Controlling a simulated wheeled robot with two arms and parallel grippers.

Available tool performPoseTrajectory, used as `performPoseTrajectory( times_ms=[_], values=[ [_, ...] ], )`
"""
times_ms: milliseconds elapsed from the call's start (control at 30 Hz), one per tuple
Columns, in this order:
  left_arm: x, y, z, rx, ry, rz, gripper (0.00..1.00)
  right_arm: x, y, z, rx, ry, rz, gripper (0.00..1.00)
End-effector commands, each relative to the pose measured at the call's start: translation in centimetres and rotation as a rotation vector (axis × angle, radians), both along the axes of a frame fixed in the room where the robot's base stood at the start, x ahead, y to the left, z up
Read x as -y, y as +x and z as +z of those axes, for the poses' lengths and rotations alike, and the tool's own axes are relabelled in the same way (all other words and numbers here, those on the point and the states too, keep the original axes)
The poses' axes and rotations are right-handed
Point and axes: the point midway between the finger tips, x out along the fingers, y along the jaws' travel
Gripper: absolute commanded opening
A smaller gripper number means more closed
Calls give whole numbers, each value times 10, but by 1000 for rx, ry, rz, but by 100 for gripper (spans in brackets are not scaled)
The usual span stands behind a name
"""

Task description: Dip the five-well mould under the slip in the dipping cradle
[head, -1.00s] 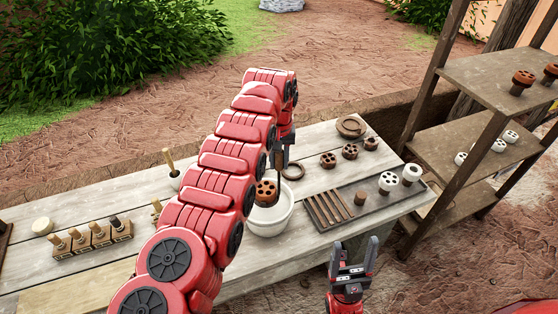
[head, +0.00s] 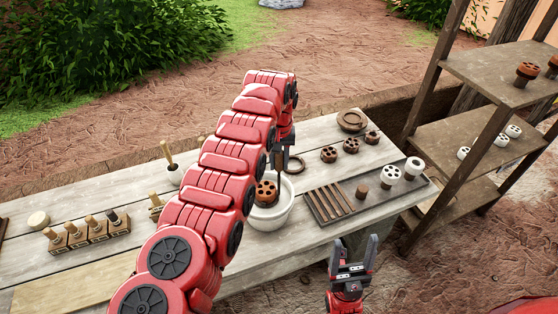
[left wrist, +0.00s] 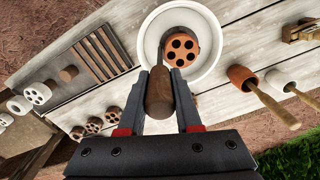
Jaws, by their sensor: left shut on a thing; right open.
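My left gripper (head: 281,163) is shut on the wooden handle (left wrist: 160,92) of the dipping cradle, seen clearly in the left wrist view. A thin dark stem runs from the handle to the five-well mould (left wrist: 181,47), a round orange-brown block with dark wells facing up. The mould also shows in the head view (head: 266,191), inside the white bowl (head: 284,217) of pale slip. Its top is visible and brown. Its lower part and the cradle's seat are hidden. My right gripper (head: 353,256) is open and empty, in front of the table.
A dark tray (head: 327,219) right of the bowl has slats and several moulds, some white. A ring (head: 294,165) and brown moulds (head: 329,154) lie behind it. Wooden-handled stamps (head: 88,230) stand left. A shelf (head: 470,135) is at the right.

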Motion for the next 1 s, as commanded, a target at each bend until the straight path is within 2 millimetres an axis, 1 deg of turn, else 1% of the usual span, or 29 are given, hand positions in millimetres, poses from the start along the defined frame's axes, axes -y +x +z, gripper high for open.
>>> performPoseTrajectory(
  times_ms=[33, 1000],
  values=[
    [0, 0, -4, 1, 0, 0, 0, 0, 0, -5, 0, 0, 0, 68],
    [0, 1, -55, 2, 0, 0, 0, 0, 0, -55, 0, 0, 0, 68]
  ],
)
